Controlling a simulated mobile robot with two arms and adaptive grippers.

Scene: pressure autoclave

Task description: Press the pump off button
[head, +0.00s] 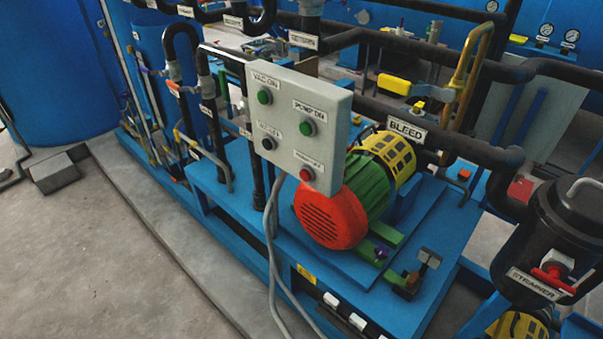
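A grey control box (302,108) stands in the middle of the head view, its front face turned towards me and slightly left. The red button (306,174) is at the lower right of that face, under a small label too blurred to read surely. Above it is a green button (307,128) labelled "PUMP ON". Another green button (264,97) is at the upper left, and a dark button (268,143) is at the lower left. Nothing covers the buttons. Neither of my grippers shows in the head view.
A pump motor (345,200) with a red end and green body sits close behind the box on a blue skid (235,207). Grey cables (271,240) hang below the box. A black strainer (560,240) stands at right.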

